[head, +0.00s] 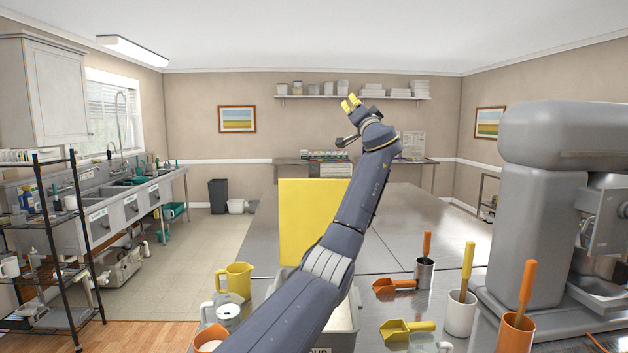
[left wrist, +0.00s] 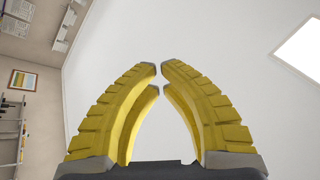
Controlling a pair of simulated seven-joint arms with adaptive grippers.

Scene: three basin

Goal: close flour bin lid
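The flour bin (head: 346,335) stands at the bottom centre of the head view, on the near steel table. Its label is partly cut off at the frame's lower edge. A yellow panel, which looks like its lid (head: 305,215), stands upright at the back of the bin. My left forearm crosses in front and hides part of both. My left gripper (head: 350,103) is raised well above and beyond the lid, pointing up. The left wrist view shows its yellow fingers (left wrist: 160,68) with tips nearly meeting and nothing between them. My right gripper is not in view.
A yellow measuring jug (head: 236,280) stands left of the bin. A large grey mixer (head: 540,190) blocks the far right. The steel table (head: 400,225) behind is clear.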

